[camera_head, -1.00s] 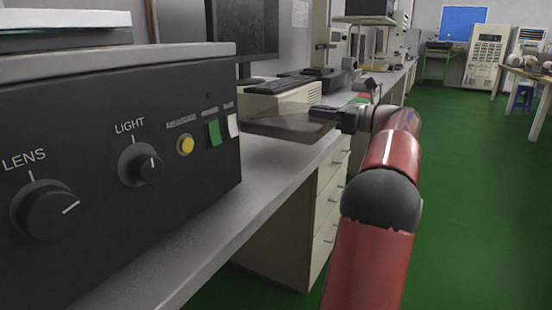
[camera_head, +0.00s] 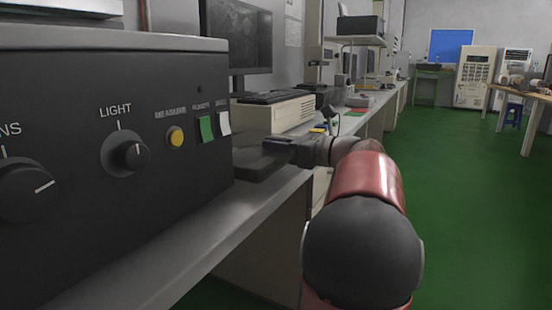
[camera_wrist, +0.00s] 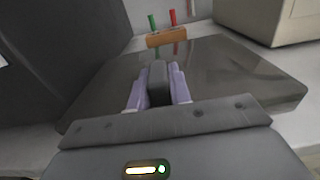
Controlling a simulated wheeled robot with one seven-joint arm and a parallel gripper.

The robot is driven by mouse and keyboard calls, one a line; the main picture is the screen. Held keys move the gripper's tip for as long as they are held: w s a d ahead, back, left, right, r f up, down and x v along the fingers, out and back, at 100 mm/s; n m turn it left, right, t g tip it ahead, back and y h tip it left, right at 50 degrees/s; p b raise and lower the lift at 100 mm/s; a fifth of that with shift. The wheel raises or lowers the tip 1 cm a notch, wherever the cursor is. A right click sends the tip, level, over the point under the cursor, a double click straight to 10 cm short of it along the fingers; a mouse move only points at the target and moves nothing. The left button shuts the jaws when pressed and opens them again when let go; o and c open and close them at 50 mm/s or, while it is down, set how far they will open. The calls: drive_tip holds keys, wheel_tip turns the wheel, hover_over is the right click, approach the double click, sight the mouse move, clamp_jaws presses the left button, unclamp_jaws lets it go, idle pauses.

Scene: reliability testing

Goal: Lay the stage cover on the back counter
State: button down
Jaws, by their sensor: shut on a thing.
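The stage cover is a dark, glossy, flat box (camera_head: 258,160), low over the grey counter (camera_head: 175,245) just right of the black instrument. In the wrist view the cover (camera_wrist: 225,75) fills the middle, its top facing up and roughly level. My gripper (camera_head: 302,150) reaches in from the right and is shut on it. In the wrist view my fingers (camera_wrist: 158,88) close on a dark upright grip on the cover. I cannot tell whether the cover's underside touches the counter.
The black instrument (camera_head: 105,170) with knobs stands close on the left. A beige case with a keyboard (camera_head: 275,97) and a monitor (camera_head: 236,40) stand behind the cover. An orange holder with coloured tools (camera_wrist: 166,37) sits just beyond it. The green floor (camera_head: 465,200) at right is open.

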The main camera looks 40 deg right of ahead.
wheel_tip(320, 180, down, 2)
drive_tip(key=shift+a+f+b, duration=0.2)
drive_tip(key=shift+f+b, duration=0.15)
drive_tip(key=shift+b, duration=0.05)
drive_tip(key=c, duration=1.3)
unclamp_jaws()
drive_tip(key=shift+r, duration=0.2)
drive_tip(key=shift+s+d, duration=0.15)
drive_tip(key=shift+s, duration=0.15)
drive_tip(key=p+v, duration=0.1)
drive_tip(key=v, duration=1)
drive_tip(key=shift+s+f+p, duration=0.1)
drive_tip(key=shift+s+p, duration=0.1)
drive_tip(key=shift+p, duration=0.1)
